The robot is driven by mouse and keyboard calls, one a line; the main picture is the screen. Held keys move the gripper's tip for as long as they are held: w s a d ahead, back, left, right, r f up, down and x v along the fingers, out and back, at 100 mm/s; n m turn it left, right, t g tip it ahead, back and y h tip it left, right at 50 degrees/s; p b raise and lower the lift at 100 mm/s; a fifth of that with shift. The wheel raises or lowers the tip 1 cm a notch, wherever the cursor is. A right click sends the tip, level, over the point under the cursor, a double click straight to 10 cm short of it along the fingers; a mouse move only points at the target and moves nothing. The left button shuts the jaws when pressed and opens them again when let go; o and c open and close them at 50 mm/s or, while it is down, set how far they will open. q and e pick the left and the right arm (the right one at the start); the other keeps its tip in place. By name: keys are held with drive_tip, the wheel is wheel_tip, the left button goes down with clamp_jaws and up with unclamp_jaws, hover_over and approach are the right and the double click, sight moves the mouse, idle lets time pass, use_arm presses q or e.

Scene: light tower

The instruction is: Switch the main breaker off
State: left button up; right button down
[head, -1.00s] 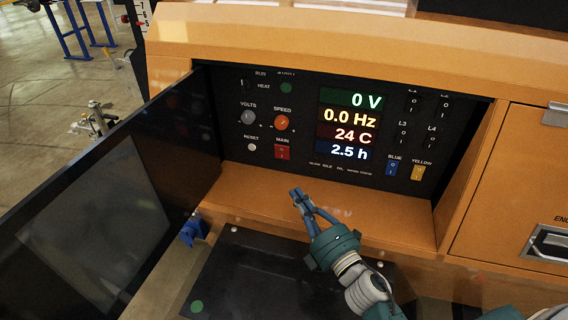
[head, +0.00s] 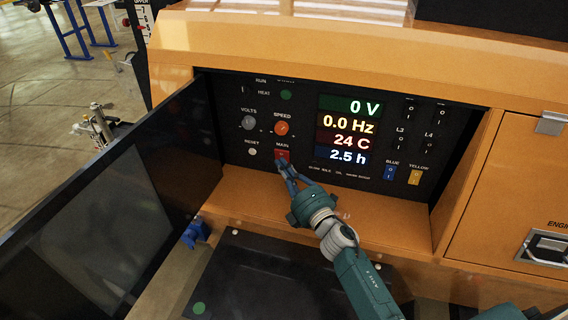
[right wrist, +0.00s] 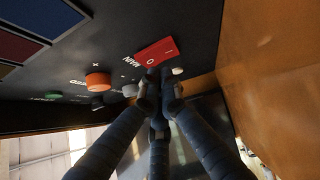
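The main breaker is a red rocker switch labelled MAIN (head: 281,154) on the black control panel. My left gripper is not in view.
The orange speed knob (head: 282,128) and the white reset button (head: 252,152) are close by. Blue (head: 390,170) and yellow (head: 415,177) switches sit further right. The open dark door (head: 130,190) stands on the left. An orange ledge (head: 380,215) runs below the panel.

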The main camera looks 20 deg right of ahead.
drive_tip(key=shift+w+d, duration=0.15)
drive_tip(key=shift+w, duration=0.1)
drive_tip(key=shift+w+d+r, duration=0.15)
drive_tip(key=shift+r, duration=0.05)
drive_tip(key=shift+w+d+r+p, duration=0.1)
drive_tip(key=shift+w+r+p, duration=0.15)
drive_tip(key=shift+p, duration=0.15)
drive_tip(key=shift+s+f, duration=0.1)
drive_tip(key=shift+f, duration=0.1)
